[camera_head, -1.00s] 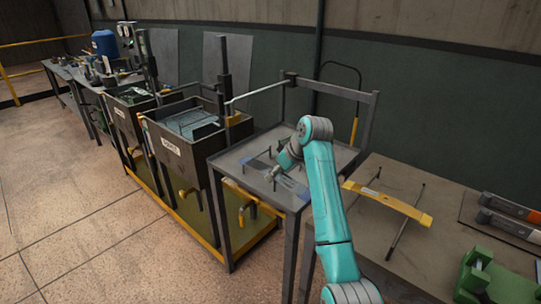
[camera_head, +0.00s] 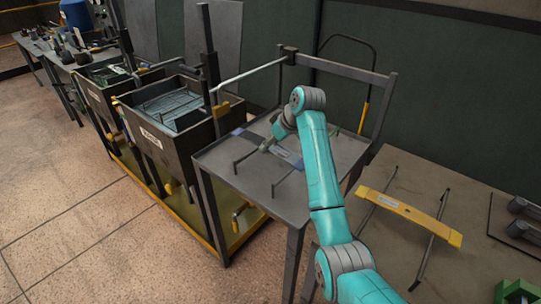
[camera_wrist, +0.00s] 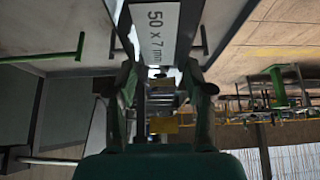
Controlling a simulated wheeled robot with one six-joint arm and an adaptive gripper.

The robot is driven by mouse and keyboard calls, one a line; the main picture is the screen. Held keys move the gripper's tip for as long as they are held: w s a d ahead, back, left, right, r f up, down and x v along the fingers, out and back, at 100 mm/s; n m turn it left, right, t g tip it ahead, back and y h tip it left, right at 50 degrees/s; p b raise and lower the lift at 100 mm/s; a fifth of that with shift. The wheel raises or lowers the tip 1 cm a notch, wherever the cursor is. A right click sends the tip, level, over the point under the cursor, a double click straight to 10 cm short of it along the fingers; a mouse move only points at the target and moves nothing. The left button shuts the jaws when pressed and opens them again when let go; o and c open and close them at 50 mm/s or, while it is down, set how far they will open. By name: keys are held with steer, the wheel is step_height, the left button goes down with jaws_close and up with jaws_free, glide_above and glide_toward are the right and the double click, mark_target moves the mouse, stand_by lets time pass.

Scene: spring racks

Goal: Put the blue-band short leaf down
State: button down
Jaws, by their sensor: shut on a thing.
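The blue-band short leaf (camera_head: 286,154) is a dark flat bar with bluish parts, over the grey metal table in the middle of the head view. My gripper (camera_head: 267,148) is above the bar, its fingers partly hidden by my wrist. In the wrist view my gripper (camera_wrist: 162,88) has a finger on each side of the leaf (camera_wrist: 160,28), which carries a white label reading "50 x 7 mm". The gripper is shut on the leaf. Whether the leaf touches the table's upright rods or hangs just above them cannot be told.
The grey table (camera_head: 245,178) has thin upright rods (camera_head: 284,183) around the leaf. A dark tank (camera_head: 188,135) with a rack stands left of it. A bench at right holds a yellow bar (camera_head: 410,207). A frame (camera_head: 345,70) rises behind the table.

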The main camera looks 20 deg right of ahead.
mark_target(287, 155)
steer(key=shift+f, duration=2.55)
steer(key=shift+f, duration=0.4)
steer(key=shift+c, duration=2.2)
jaws_free()
steer(key=shift+f, duration=0.15)
steer(key=shift+r, duration=0.6)
steer(key=v, duration=1.1)
steer(key=shift+s+d+r, duration=0.2)
steer(key=shift+r, duration=0.1)
